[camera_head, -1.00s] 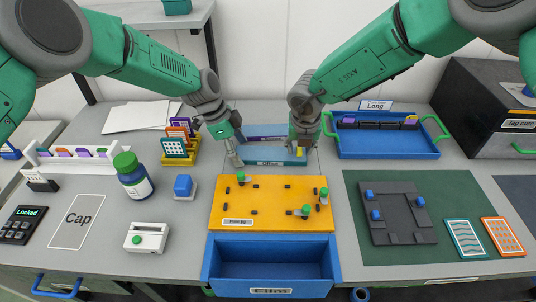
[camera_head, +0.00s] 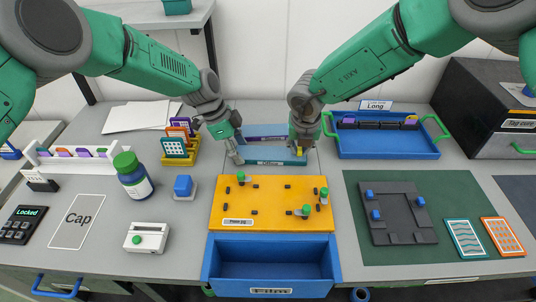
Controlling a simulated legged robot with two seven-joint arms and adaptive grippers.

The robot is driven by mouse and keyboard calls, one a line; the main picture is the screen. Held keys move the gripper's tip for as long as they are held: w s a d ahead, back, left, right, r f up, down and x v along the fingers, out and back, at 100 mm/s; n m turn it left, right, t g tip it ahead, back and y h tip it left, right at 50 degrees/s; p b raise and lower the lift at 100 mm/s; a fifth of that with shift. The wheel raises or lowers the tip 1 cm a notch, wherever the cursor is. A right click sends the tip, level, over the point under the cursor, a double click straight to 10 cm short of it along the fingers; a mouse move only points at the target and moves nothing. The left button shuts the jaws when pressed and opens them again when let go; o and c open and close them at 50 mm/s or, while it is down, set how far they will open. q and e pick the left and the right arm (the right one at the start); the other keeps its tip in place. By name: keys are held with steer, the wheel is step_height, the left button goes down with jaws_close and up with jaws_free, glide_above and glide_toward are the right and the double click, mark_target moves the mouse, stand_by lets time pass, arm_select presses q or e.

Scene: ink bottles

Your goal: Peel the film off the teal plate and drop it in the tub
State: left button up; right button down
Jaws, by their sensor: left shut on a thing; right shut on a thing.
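A long teal plate (camera_head: 268,158) with a small label lies at the back middle of the table, behind the orange board. My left gripper (camera_head: 236,160) is shut at its left end, seemingly on the plate's edge. My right gripper (camera_head: 299,153) is shut at the right end, where a small yellow piece (camera_head: 300,150) shows between the fingers. The film itself cannot be made out. The blue tub (camera_head: 271,292) labelled "Film" stands empty at the front middle.
The orange board (camera_head: 270,196) with green-topped pegs lies between the plate and the tub. A blue tray (camera_head: 388,149) is at right rear, a green mat (camera_head: 380,252) at right.

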arm_select(q)
steer(key=o, duration=1.2)
steer(key=shift+a, duration=0.1)
steer(key=shift+a+r+p, duration=0.15)
steer(key=shift+a+r, duration=0.1)
steer(key=shift+a, duration=1)
steer(key=shift+a+r+p, duration=0.15)
steer(key=shift+a+r, duration=0.1)
steer(key=shift+a, duration=0.95)
arm_select(e)
steer(key=shift+r, duration=0.35)
arm_select(q)
steer(key=shift+r, duration=0.1)
steer(key=shift+p+v, duration=2.8)
steer(key=shift+v, duration=2.5)
arm_select(e)
steer(key=shift+r, duration=2.8)
arm_select(q)
steer(key=shift+w+a, duration=0.1)
